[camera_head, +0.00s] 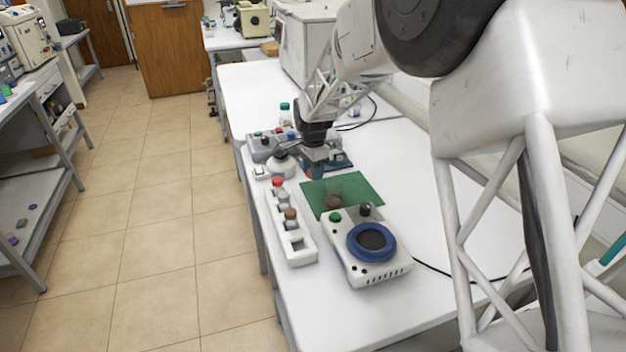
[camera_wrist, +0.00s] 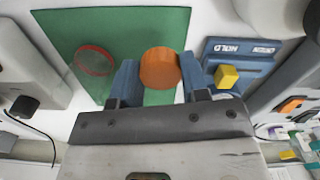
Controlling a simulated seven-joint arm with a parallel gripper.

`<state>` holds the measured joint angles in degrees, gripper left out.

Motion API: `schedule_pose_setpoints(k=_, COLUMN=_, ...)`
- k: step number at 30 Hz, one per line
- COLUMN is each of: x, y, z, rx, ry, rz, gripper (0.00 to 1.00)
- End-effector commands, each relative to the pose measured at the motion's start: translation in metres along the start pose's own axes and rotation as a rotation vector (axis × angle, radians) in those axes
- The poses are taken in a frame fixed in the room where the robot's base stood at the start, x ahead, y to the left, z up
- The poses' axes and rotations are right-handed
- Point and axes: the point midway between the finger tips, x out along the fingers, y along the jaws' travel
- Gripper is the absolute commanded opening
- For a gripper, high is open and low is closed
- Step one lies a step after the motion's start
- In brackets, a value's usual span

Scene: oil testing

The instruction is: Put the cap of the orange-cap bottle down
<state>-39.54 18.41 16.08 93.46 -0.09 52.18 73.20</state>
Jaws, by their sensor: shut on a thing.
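My gripper (camera_head: 314,166) is over the white bench beside the left corner of the green mat (camera_head: 365,189). In the wrist view, my gripper (camera_wrist: 158,66) has its two blue fingers on either side of a round orange cap (camera_wrist: 160,70), holding it. The green mat (camera_wrist: 115,25) shows behind and to the left of the cap. I cannot tell how high the cap is above the bench. I cannot make out for sure which bottle it belongs to.
A clear vessel with a reddish rim (camera_wrist: 95,61) stands on the mat. A white rack (camera_head: 297,254) with several capped bottles is to the left. A blue-ringed hot plate (camera_head: 343,262) is in front. A blue holder (camera_wrist: 240,52) with a yellow block is close to the right finger.

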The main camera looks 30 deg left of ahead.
Motion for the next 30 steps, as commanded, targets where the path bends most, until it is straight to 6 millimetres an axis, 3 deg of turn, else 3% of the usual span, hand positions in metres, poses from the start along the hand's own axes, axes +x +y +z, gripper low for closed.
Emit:
schedule_pose_setpoints(k=10, x=0.002, y=0.000, z=0.000, rx=0.000, ry=0.000, rz=0.000, gripper=0.20)
schedule_pose_setpoints(k=21, x=0.035, y=0.000, z=0.000, rx=0.000, ry=0.000, rz=0.001, gripper=0.20)
schedule_pose_setpoints(k=30, x=0.038, y=0.000, z=0.000, rx=0.000, ry=0.000, rz=0.000, gripper=0.20)
